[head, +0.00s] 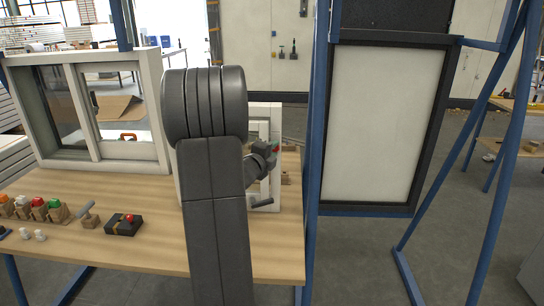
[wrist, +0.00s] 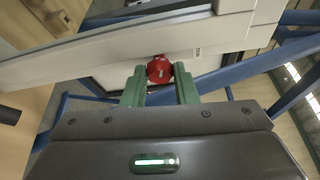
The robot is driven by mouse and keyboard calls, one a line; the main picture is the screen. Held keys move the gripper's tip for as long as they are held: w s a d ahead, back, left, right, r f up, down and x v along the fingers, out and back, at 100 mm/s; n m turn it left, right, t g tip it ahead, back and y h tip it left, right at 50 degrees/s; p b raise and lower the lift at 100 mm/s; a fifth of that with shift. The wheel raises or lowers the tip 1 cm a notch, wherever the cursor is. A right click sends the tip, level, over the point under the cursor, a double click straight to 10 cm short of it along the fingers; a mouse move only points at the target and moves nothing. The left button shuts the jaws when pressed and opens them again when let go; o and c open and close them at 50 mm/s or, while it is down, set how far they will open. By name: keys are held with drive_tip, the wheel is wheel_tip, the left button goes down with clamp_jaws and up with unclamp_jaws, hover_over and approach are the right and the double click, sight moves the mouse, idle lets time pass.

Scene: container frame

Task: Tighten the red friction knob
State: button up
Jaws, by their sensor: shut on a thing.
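The red friction knob (wrist: 159,69) sits on the pale frame (wrist: 215,38) in the wrist view. My gripper (wrist: 159,80) has its two green fingers on either side of the knob and is shut on it. In the head view, my gripper (head: 274,150) is at the small white framed unit (head: 276,112) on the bench, partly hidden behind my arm. Only a small bit of red shows there at the fingertips. How far the knob is turned cannot be told.
A dark lever handle (head: 262,203) sticks out below my gripper. The wooden bench (head: 130,190) holds a larger white window (head: 155,110) at the left, a black box with a red button (head: 124,225) and several coloured buttons. A blue post (head: 314,160) stands close at the right.

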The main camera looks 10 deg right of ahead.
drive_tip(key=o, duration=1)
drive_tip(key=shift+a, duration=0.1)
drive_tip(key=b+v, duration=0.2)
drive_tip(key=v, duration=1.1)
drive_tip(key=shift+s+a, duration=0.2)
drive_tip(key=shift+s, duration=0.15)
drive_tip(key=shift+r, duration=0.1)
drive_tip(key=p+x, duration=0.2)
drive_tip(key=x, duration=1.2)
drive_tip(key=shift+n+p, duration=0.3)
drive_tip(key=shift+p, duration=0.1)
